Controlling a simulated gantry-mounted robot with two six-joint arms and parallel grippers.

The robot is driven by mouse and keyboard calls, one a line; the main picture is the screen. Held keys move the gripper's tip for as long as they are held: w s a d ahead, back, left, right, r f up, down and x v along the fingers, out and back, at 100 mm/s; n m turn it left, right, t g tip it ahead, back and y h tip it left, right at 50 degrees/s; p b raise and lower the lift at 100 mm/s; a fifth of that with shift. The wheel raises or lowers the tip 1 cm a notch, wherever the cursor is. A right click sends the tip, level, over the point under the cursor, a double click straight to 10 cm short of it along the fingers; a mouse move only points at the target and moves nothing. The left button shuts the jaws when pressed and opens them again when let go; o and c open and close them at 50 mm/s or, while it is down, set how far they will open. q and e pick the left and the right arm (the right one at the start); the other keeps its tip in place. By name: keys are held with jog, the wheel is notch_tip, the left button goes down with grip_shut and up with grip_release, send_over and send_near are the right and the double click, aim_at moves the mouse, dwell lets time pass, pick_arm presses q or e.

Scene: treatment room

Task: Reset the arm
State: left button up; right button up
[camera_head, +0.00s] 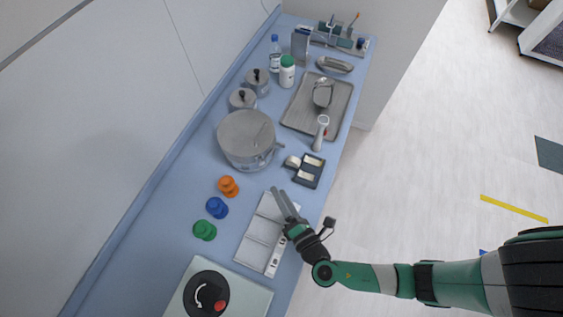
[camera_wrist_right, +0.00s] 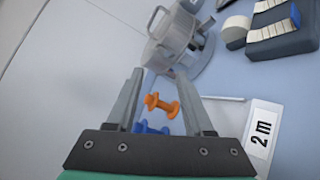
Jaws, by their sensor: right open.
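My right arm comes in from the right in the head view. Its gripper (camera_head: 283,203) is above the light tray (camera_head: 251,248) with compartments near the counter's right edge. In the right wrist view the fingers (camera_wrist_right: 165,88) stand apart with nothing between them touching. Beyond them, an orange spool-shaped piece (camera_wrist_right: 163,105) and a blue one (camera_wrist_right: 150,128) show, partly hidden by the gripper. In the head view the orange piece (camera_head: 228,186), the blue piece (camera_head: 217,207) and a green piece (camera_head: 205,230) stand on the counter left of the tray. My left gripper is out of view.
A large metal pot (camera_head: 247,138) stands farther back, with a dark block (camera_head: 309,170) to its right. A metal tray (camera_head: 337,112) and bottles (camera_head: 287,72) are behind. A device with a black dial (camera_head: 206,296) is at the front. The counter's left front is clear.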

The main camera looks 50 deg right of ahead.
dwell(0.4)
jog(key=w+d+r+m+h, duration=0.2)
jog(key=w+r+m, duration=0.3)
jog(key=r, duration=0.5)
jog(key=w+d+r+m+h, duration=0.15)
jog(key=w+r+m, duration=0.35)
jog(key=r, duration=0.6)
jog(key=w+d+r+m+h, duration=0.25)
jog(key=w+r+m, duration=0.25)
jog(key=r, duration=0.5)
jog(key=s+a+r+m+t+y, duration=0.1)
jog(key=s+r+m+t+y, duration=0.2)
jog(key=r, duration=1)
jog(key=s+r+m+t+y, duration=0.1)
jog(key=s+r+m+t, duration=0.3)
jog(key=r, duration=0.9)
jog(key=s+a+r+n+t+y, duration=0.4)
jog(key=a+r+t+y, duration=0.15)
jog(key=y, duration=0.35)
notch_tip(320, 180, up, 18)
jog(key=a+y+p, duration=0.1)
jog(key=p, duration=1.7)
jog(key=shift+w+a+y, duration=0.3)
jog(key=shift+a+y, duration=0.05)
jog(key=shift+y, duration=0.05)
